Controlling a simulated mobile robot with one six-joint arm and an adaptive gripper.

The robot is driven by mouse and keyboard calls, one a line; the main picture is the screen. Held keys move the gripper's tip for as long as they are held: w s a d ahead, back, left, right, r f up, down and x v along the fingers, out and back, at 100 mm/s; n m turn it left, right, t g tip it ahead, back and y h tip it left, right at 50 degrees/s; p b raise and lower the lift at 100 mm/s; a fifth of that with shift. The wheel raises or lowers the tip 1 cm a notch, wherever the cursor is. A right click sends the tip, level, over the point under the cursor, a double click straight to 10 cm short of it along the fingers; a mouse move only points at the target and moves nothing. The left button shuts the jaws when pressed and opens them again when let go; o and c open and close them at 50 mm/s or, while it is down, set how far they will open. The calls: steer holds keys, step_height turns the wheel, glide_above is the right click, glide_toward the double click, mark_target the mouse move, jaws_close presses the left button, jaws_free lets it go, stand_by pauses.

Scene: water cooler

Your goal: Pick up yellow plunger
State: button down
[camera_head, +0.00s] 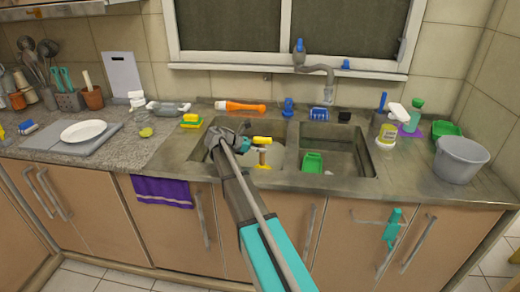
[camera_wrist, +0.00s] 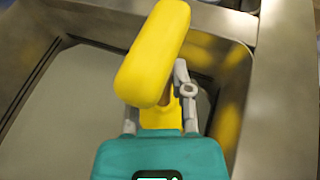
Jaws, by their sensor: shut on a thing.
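The yellow plunger (camera_head: 262,140) is over the left sink basin (camera_head: 193,152) in the head view, near the divider between the basins. The lower end of the plunger is mostly hidden by my gripper in the wrist view. I cannot tell whether it touches the basin floor.
The right basin (camera_head: 345,163) holds a green item (camera_head: 313,162). The faucet (camera_head: 318,68) stands behind the basins. An orange-and-white bottle (camera_head: 240,106) and a yellow-and-green sponge (camera_head: 191,120) lie near the left basin. A grey bucket (camera_head: 460,160) stands at right.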

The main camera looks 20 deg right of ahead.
mark_target(261, 138)
steer(key=shift+r+p, duration=2.5)
steer(key=shift+r, duration=0.45)
